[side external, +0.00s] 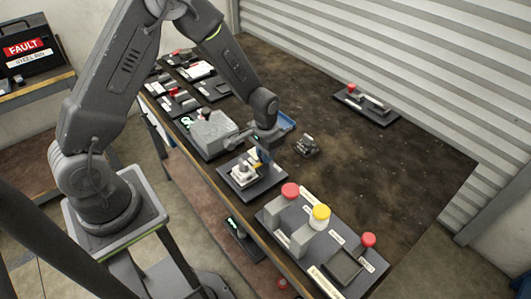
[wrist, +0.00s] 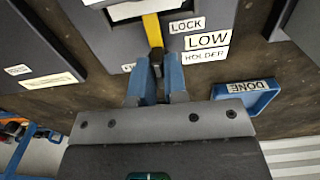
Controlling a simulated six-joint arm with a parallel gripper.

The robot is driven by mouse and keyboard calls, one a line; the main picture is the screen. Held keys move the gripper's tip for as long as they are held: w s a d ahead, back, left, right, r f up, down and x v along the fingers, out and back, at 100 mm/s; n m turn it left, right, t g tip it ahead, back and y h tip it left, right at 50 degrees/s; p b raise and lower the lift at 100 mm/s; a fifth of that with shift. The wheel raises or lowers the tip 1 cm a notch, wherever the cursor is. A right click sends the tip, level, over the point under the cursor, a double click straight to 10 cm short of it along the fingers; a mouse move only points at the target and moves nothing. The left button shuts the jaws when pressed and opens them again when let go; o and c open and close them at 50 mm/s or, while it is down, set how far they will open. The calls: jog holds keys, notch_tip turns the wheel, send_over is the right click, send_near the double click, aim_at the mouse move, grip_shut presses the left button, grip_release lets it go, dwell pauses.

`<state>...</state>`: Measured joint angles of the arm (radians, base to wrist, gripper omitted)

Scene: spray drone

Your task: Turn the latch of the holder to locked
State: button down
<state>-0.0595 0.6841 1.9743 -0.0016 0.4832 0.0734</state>
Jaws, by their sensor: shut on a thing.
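The holder (wrist: 106,40) is a dark plate with a pale part at the top of the wrist view, with labels reading LOCK and LOW HOLDER. Its latch (wrist: 152,28) is a yellow lever with a black end, pointing down toward my gripper (wrist: 157,77). The blue fingers are shut on the black end, just left of the LOCK label. In the side view the holder (side external: 262,187) sits near the table's front edge, with my gripper (side external: 265,155) at its back right side. The latch is mostly hidden there by the fingers.
A blue DONE tray (wrist: 258,98) lies right of my gripper. A grey box (side external: 211,134) stands left of the holder. A panel with red and yellow buttons (side external: 320,246) lies to the right, and a small dark part (side external: 307,146) behind. The table's back right is mostly clear.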

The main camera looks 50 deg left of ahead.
jog(key=c, duration=1.2)
grip_release()
jog(key=shift+o, duration=0.2)
notch_tip(320, 180, up, 14)
jog(key=s+d+r+t, duration=0.1)
jog(key=s+r+t, duration=0.1)
jog(key=s+r, duration=0.5)
jog(key=s+d+r+t, duration=0.1)
jog(key=s+r+t, duration=0.2)
jog(key=s+r, duration=0.4)
jog(key=s, duration=0.5)
jog(key=shift+s+d+r+t, duration=0.2)
jog(key=shift+s+t, duration=0.1)
jog(key=shift+s, duration=0.05)
